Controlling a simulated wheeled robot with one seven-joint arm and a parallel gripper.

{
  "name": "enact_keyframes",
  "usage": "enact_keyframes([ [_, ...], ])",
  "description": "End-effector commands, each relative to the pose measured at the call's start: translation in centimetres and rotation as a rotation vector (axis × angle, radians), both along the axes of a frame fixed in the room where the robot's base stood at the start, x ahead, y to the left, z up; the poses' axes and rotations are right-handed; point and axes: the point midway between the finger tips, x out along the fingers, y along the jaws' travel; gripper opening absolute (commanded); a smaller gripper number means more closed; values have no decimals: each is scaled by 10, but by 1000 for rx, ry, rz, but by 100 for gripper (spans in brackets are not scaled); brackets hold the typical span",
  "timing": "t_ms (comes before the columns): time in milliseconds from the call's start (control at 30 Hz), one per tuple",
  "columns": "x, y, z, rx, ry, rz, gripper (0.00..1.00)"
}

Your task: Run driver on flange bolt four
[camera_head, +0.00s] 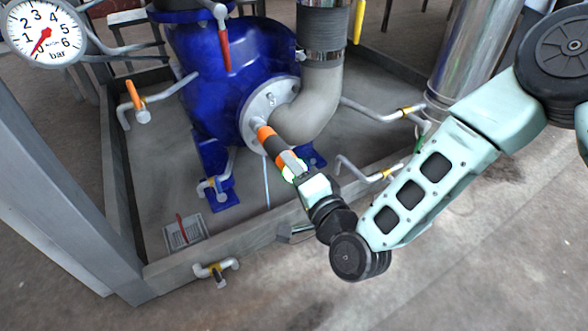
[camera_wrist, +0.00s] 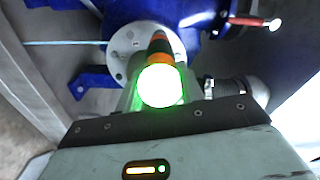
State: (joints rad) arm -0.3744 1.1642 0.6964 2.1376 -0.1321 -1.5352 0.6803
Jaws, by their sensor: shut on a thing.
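My gripper (camera_head: 293,170) is shut on an orange and black driver (camera_head: 268,139), which points up and left at the grey round flange (camera_head: 253,112) on the blue pump. The driver's front end is at the flange face, over its lower part; the driver hides the bolt there, and I cannot tell whether the tip is seated. A bolt (camera_head: 271,99) shows higher on the flange. In the wrist view the driver (camera_wrist: 160,48) runs to the flange (camera_wrist: 121,44), with small bolts around the rim. A bright white disc with green glow marks its rear end. No bolt numbers are readable.
A thick grey elbow pipe (camera_head: 313,105) leaves the flange close right of the driver. The blue pump (camera_head: 225,85) stands inside a low grey curb (camera_head: 195,264). Thin pipes with valves (camera_head: 398,111) stick out around it. A pressure gauge (camera_head: 42,32) is at upper left.

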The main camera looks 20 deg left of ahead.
Motion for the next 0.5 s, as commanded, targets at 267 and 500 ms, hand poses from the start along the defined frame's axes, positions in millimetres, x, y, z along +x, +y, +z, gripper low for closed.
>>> enact_keyframes([
  [267,2,3,2,3,-3,0,6],
  [500,5,6,2,4,-4,-1,6],
])
